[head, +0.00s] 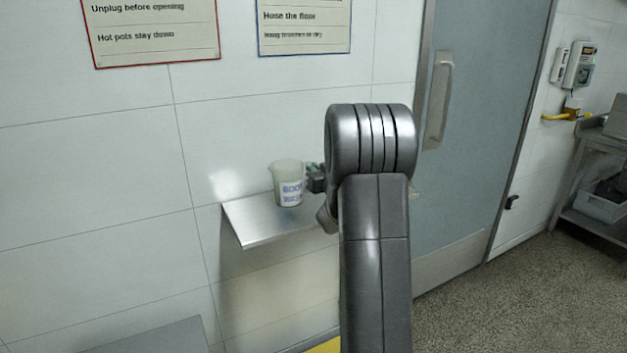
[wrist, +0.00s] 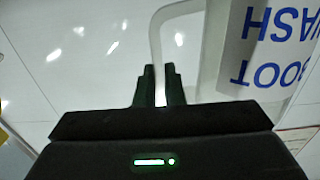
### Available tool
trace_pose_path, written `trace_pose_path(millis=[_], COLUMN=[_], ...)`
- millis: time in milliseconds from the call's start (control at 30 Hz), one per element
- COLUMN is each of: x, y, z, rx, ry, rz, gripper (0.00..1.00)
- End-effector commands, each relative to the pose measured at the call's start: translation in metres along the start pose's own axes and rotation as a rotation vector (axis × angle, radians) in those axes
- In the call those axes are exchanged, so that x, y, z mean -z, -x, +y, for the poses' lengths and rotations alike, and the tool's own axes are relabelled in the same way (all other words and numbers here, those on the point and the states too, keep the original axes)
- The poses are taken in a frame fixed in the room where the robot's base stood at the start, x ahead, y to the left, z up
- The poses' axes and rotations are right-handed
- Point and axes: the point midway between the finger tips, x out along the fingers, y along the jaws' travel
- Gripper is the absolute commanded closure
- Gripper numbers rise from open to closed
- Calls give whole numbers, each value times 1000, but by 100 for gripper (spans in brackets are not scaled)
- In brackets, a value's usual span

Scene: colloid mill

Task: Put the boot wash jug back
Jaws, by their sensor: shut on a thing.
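The boot wash jug (head: 287,183) is a pale, translucent jug with a white label in blue letters. In the head view it is upright at the metal wall shelf (head: 254,222); I cannot tell whether its base touches the shelf. My gripper (head: 316,178) is at the jug's right side, partly hidden by my arm. In the wrist view the jug (wrist: 209,60) fills the upper right, its label upside down. There my gripper (wrist: 160,84) has its two fingers close together, shut on the jug's handle (wrist: 156,40).
The shelf's right part is hidden behind my arm. A grey door (head: 480,130) with a long handle (head: 438,100) is to the right. Two signs (head: 155,30) (head: 303,25) hang above. A steel table (head: 592,140) stands at the far right. The floor (head: 530,300) there is clear.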

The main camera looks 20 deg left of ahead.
Motion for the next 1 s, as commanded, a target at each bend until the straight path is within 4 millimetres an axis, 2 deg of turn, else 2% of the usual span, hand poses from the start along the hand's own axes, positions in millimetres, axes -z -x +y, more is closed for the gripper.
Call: trace_pose_path(millis=[100,200,533,567,600,667,1000], x=[-19,-28,-31,-30,-30,-30,-27], y=[0,0,0,0,0,0,0], z=[0,0,0,0,0,0,0], rx=[0,0,-1,-1,-1,-1,-1], ry=[-2,-2,-1,-1,-1,-1,-1], rz=[-3,-2,-1,-1,-1,-1,-1], gripper=[100,100,100,87,80,70,70])
